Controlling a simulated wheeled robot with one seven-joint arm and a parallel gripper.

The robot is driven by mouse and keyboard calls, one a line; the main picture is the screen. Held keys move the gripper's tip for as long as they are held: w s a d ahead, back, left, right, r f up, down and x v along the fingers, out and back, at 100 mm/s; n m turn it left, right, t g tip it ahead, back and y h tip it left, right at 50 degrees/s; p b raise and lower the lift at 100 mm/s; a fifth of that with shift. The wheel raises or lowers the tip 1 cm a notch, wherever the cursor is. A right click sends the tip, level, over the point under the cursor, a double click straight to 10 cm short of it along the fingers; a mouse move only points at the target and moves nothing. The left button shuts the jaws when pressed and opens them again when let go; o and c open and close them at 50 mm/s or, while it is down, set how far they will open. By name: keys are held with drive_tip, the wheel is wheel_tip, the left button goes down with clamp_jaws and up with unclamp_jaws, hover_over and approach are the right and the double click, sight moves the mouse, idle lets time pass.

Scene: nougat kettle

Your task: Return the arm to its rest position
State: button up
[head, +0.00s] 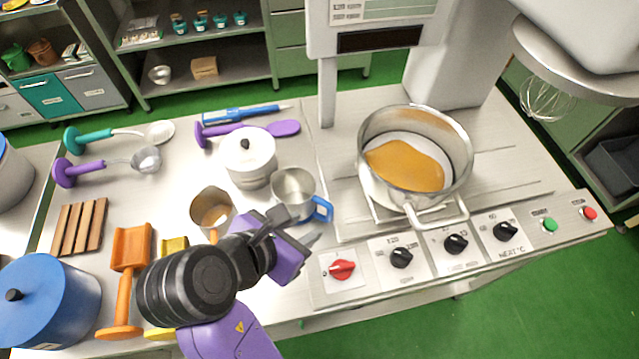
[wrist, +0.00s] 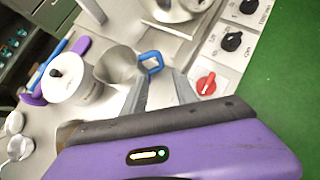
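My gripper (head: 290,232) is at the end of my black and purple arm, over the front of the steel table, just in front of a metal jug with a blue handle (head: 293,188). In the wrist view its two grey fingers (wrist: 163,92) are spread apart with nothing between them. The jug (wrist: 118,64) is just beyond the fingers and appears apart from them. A steel kettle (head: 415,150) with an amber mass in it sits on the heating unit at the right.
A white lidded pot (head: 249,160), a metal cup (head: 211,208), orange scoop (head: 131,255) and blue pot (head: 45,305) crowd around my arm. A panel with a red knob (head: 342,270) is to the right. A whisk (head: 547,100) hangs at upper right. Green floor is free in front.

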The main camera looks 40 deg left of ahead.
drive_tip(key=w+a+r+m+t+y, duration=0.1)
drive_tip(key=a+r+m+t+y, duration=0.1)
drive_tip(key=a+r+m+y, duration=0.35)
drive_tip(key=s+d+f+m+t+y, duration=0.1)
drive_tip(key=d+m+t+y, duration=0.1)
drive_tip(key=d+m, duration=0.9)
drive_tip(key=s+d+f+m+t+y, duration=0.1)
drive_tip(key=d+f+m+t, duration=0.1)
drive_tip(key=d+m, duration=0.9)
drive_tip(key=s+d+f+m+h, duration=0.1)
drive_tip(key=s+d+m+h, duration=0.3)
drive_tip(key=s+d, duration=0.3)
drive_tip(key=s+d+m+h+b, duration=0.1)
drive_tip(key=s+d+m+h, duration=0.3)
drive_tip(key=d, duration=1.1)
drive_tip(key=s+h, duration=0.1)
drive_tip(key=s, duration=0.2)
drive_tip(key=shift+s+d+f, duration=0.2)
drive_tip(key=shift+s+f, duration=0.1)
drive_tip(key=shift+f, duration=0.05)
drive_tip(key=shift+m, duration=0.25)
drive_tip(key=shift+c, duration=0.2)
